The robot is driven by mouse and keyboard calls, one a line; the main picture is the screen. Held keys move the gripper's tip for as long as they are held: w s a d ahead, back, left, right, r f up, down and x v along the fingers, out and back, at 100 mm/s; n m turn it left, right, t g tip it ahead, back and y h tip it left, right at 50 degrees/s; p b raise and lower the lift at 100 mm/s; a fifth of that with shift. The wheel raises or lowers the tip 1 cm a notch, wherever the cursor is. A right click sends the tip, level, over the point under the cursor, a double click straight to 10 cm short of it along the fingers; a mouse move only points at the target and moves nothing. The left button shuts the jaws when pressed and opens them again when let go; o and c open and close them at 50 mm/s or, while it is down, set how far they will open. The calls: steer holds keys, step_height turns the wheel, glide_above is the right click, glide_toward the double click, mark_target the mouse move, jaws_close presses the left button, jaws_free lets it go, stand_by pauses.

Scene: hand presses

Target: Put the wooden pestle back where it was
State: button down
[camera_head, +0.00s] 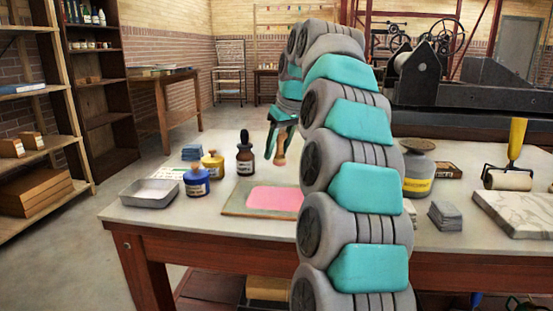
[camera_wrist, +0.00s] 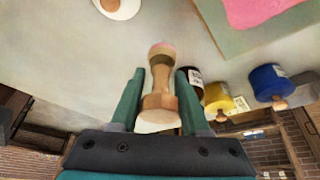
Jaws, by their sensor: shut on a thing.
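The wooden pestle (camera_wrist: 158,95) is between the two green fingers of my gripper (camera_wrist: 160,78) in the wrist view. Its rounded end is tinted pink and points away from the gripper. In the head view my gripper (camera_head: 283,118) points down, and the pestle (camera_head: 280,155) hangs from it in the air above the table. A round white dish (camera_wrist: 104,9) with something brown in it shows at the top edge of the wrist view. I cannot make out that dish in the head view, where my arm covers part of the table.
A brown dropper bottle (camera_head: 245,158), a yellow jar (camera_head: 212,166), a blue jar (camera_head: 197,182) and a grey tray (camera_head: 150,193) stand left. A roller (camera_head: 508,179) and marble slab (camera_head: 520,212) lie right.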

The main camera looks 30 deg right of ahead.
mark_target(284, 133)
steer(key=shift+w, duration=0.35)
steer(key=shift+d+f, duration=0.1)
steer(key=shift+f, duration=1.65)
steer(key=shift+f, duration=0.15)
steer(key=shift+c, duration=1.9)
jaws_free()
steer(key=p+v, duration=0.2)
steer(key=v, duration=0.9)
steer(key=shift+w, duration=0.1)
steer(key=shift+s+r+p, duration=0.3)
steer(key=shift+r+p, duration=0.3)
